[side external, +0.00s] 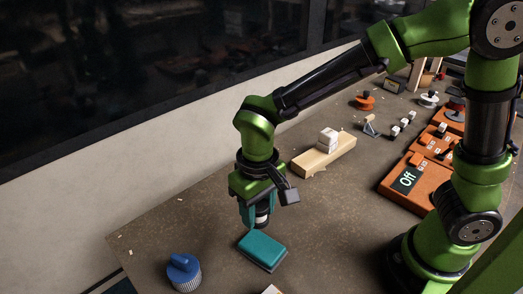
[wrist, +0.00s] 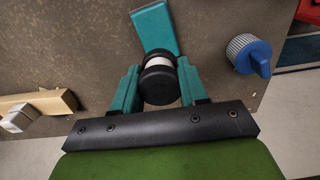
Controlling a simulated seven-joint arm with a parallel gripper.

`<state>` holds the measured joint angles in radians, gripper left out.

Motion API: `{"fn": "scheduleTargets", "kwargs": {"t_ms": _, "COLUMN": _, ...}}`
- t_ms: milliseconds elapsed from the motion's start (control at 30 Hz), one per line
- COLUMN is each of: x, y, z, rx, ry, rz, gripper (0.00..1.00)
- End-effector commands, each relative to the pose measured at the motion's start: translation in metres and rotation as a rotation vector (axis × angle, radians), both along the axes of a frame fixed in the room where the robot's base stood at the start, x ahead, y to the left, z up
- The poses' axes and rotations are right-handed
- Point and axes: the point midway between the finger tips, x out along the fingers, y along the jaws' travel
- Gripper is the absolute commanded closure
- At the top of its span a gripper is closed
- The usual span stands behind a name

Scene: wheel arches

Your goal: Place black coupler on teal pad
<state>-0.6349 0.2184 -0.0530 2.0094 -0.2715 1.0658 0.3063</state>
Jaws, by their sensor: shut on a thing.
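The black coupler (wrist: 158,86), a black cylinder with a white band, is held between the two teal fingers of my gripper (wrist: 158,88) in the wrist view. In the side view my gripper (side external: 256,214) points down, and the coupler (side external: 263,216) shows partly behind a finger. The teal pad (side external: 263,249) lies on the table just below and to the right of my gripper. In the wrist view the teal pad (wrist: 155,28) is beyond the coupler, partly hidden by it. The coupler appears above the table and apart from the pad; the exact gap is unclear.
A blue-capped ribbed knob (side external: 184,272) stands at the front left. A wooden block (side external: 324,157) with white pieces on it (side external: 328,139) lies behind my gripper. Orange trays (side external: 415,185) with a black "Off" label are at the right. The table around the pad is mostly bare.

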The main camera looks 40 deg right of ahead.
Motion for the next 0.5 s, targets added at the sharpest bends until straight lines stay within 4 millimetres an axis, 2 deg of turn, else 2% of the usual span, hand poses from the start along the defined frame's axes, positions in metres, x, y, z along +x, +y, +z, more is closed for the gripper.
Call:
{"fn": "scheduleTargets", "kwargs": {"t_ms": 100, "x": -0.008, "y": -0.004, "z": -0.017, "rx": -0.005, "ry": 0.006, "rz": 0.023, "gripper": 0.86}}
{"fn": "scheduleTargets", "kwargs": {"t_ms": 500, "x": -0.007, "y": -0.003, "z": -0.07, "rx": -0.004, "ry": 0.005, "rz": 0.022, "gripper": 0.86}}
